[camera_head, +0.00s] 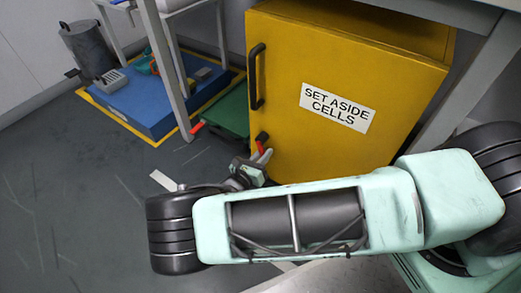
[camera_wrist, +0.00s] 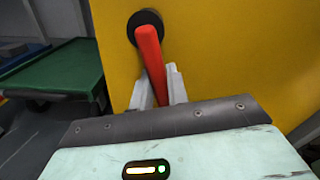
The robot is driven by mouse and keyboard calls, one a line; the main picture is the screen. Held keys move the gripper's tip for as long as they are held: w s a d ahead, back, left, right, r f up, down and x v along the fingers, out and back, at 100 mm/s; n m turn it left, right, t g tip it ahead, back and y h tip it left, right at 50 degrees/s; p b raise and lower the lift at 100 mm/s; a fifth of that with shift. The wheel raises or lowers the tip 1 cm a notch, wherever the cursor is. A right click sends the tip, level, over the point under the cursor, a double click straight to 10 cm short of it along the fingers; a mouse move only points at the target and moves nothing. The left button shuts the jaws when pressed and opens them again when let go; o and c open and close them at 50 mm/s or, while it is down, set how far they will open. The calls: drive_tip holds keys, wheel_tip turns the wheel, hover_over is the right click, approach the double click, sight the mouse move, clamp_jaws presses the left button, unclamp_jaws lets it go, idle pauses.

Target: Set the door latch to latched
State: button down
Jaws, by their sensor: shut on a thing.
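The yellow cabinet door (camera_head: 300,70), labelled "SET ASIDE CELLS", stands at the upper centre of the head view and looks closed. Its latch (camera_head: 264,150) is low on the door's left side, with a black round base and a red handle. In the wrist view the red latch handle (camera_wrist: 149,52) points down from the base, tilted slightly to the right. My gripper (camera_head: 256,165) is at the handle's lower end. In the wrist view my gripper's pale fingers (camera_wrist: 158,90) are shut on that end, one on each side.
A black vertical door handle (camera_head: 256,76) is above the latch. A green platform (camera_head: 225,110) lies left of the cabinet, and a blue platform (camera_head: 155,100) with several items is farther left. A table leg (camera_head: 165,70) stands between. The floor at left is clear.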

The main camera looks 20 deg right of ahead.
sight(279, 143)
drive_tip(key=n+p, duration=0.1)
drive_tip(key=n, duration=0.1)
drive_tip(key=s+r+n+p, duration=0.1)
drive_tip(key=shift+s+d+r+n, duration=0.1)
drive_tip(key=shift+s+d+n, duration=0.05)
drive_tip(key=shift+d+n, duration=0.25)
drive_tip(key=n+p, duration=0.1)
drive_tip(key=s+r+n+p, duration=0.1)
drive_tip(key=n, duration=0.1)
drive_tip(key=shift+d+n, duration=0.3)
drive_tip(key=shift+d, duration=0.05)
drive_tip(key=n, duration=0.1)
drive_tip(key=r+n+p, duration=0.1)
drive_tip(key=n, duration=0.1)
drive_tip(key=shift+s+d+r, duration=0.15)
drive_tip(key=shift+s+r, duration=0.1)
drive_tip(key=shift+s+d+r+n+p, duration=0.1)
drive_tip(key=shift+r+n+p, duration=0.2)
drive_tip(key=shift+n, duration=0.5)
drive_tip(key=shift+r+n+p, duration=0.2)
drive_tip(key=shift+n+p, duration=0.1)
drive_tip(key=shift+n, duration=0.5)
drive_tip(key=c, duration=1.4)
unclamp_jaws()
drive_tip(key=shift+o, duration=0.2)
